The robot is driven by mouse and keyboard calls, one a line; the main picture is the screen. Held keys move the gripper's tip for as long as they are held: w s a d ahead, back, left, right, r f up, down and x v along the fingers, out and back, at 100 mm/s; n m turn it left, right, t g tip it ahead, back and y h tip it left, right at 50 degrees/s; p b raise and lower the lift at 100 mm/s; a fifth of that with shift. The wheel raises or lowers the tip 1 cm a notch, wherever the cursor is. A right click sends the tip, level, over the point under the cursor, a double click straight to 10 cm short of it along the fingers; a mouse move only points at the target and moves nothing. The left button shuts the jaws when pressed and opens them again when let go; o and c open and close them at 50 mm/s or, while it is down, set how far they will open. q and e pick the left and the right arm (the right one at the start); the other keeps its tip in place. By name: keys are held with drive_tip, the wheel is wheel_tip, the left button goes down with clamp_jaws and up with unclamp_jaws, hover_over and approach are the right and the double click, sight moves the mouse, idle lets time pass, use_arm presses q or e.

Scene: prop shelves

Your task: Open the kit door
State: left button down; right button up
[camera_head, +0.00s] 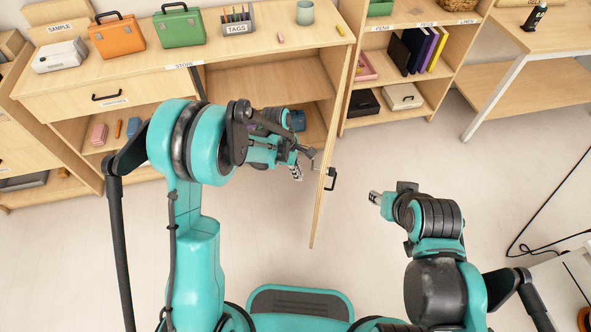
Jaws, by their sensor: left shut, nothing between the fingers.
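The wooden kit door (318,215) stands swung out from the storage cabinet (262,58) and shows nearly edge-on. Its black handle (331,179) is on the door's right-hand face. My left gripper (302,165) is on the left, inner side of the door, close to its free half, shut and empty. I cannot tell whether it touches the door. My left arm hides part of the open compartment, where a blue item (297,120) shows. My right gripper (375,198) is to the right of the door, apart from it; its finger opening is too small to judge.
An orange case (117,40), a green case (180,28) and a tags holder (237,25) stand on the cabinet top. A bookshelf (440,75) stands behind the door to the right.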

use_arm(q)
drive_tip(key=d+f+b, duration=0.2)
drive_tip(key=d+f, duration=0.1)
drive_tip(key=d, duration=0.2)
drive_tip(key=shift+s+f, duration=0.3)
drive_tip(key=shift+s, duration=0.05)
